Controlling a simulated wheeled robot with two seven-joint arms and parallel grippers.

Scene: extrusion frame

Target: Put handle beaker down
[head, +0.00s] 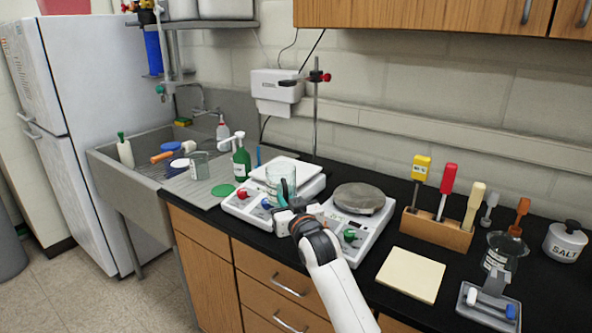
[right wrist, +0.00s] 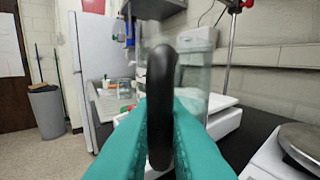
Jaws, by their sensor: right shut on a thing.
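The handle beaker (head: 281,181) is clear glass, upright, at the left white device with a flat white top (head: 307,168). My right gripper (head: 290,212) is at its near side. In the right wrist view, the gripper's teal fingers (right wrist: 159,130) are shut on the beaker's black handle (right wrist: 161,90), and the clear glass wall (right wrist: 194,82) is behind it. I cannot tell whether the beaker's base touches the device or hangs just above it. My left gripper is not in view.
A hot plate with a round grey top (head: 360,198) stands right of the gripper. A green bottle (head: 241,160) and green disc (head: 223,190) are left. A tool rack (head: 437,230), a cream pad (head: 411,274) and another beaker (head: 503,252) are farther right. A stand rod (head: 316,115) rises behind.

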